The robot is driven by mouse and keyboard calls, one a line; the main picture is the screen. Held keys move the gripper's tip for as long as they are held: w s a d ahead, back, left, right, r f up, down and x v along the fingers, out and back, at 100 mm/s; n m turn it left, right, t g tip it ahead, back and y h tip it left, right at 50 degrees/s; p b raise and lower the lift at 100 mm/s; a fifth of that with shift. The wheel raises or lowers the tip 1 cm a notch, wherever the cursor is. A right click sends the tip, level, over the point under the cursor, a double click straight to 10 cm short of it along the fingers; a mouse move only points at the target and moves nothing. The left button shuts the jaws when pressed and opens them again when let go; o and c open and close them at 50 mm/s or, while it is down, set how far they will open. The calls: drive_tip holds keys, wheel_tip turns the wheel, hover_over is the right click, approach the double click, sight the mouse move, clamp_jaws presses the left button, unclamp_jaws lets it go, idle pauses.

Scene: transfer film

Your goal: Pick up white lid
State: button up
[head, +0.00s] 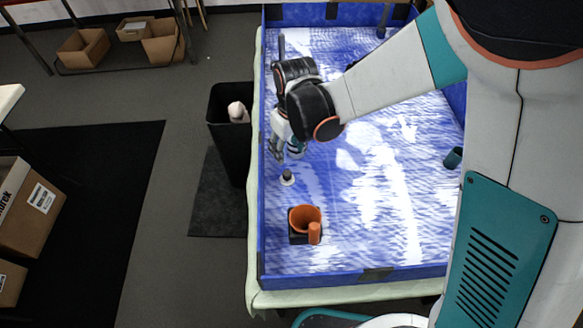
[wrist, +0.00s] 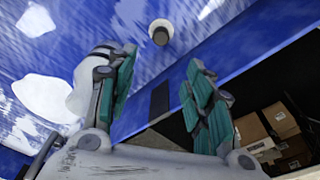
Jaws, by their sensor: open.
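The white lid (head: 287,181) is a small round disc with a dark knob on top. It lies on the blue table surface near the left wall. In the wrist view the lid (wrist: 160,24) shows near the top middle, beyond the fingertips. My gripper (head: 286,152) is just above and behind it in the head view, pointing down. In the wrist view my gripper (wrist: 160,72) has its two teal-padded fingers spread wide, with nothing between them. The lid is apart from the fingers.
An orange mug (head: 305,216) on a black base stands nearer the front. A teal cup (head: 453,158) is at the right. Low blue walls (head: 261,215) edge the table. A black bin (head: 229,142) stands outside the left wall. Boxes lie on the floor.

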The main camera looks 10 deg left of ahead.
drive_tip(key=b, duration=0.3)
hover_over(287, 173)
wheel_tip(287, 173, down, 8)
drive_tip(key=shift+w+a+f, duration=0.1)
drive_tip(key=shift+f, duration=0.15)
drive_tip(key=f+b, duration=0.2)
drive_tip(key=f, duration=0.2)
drive_tip(key=shift+d+f, duration=0.2)
drive_tip(key=shift+a+f, duration=0.1)
drive_tip(key=shift+f, duration=0.45)
drive_tip(key=shift+r, duration=0.1)
drive_tip(key=c, duration=1)
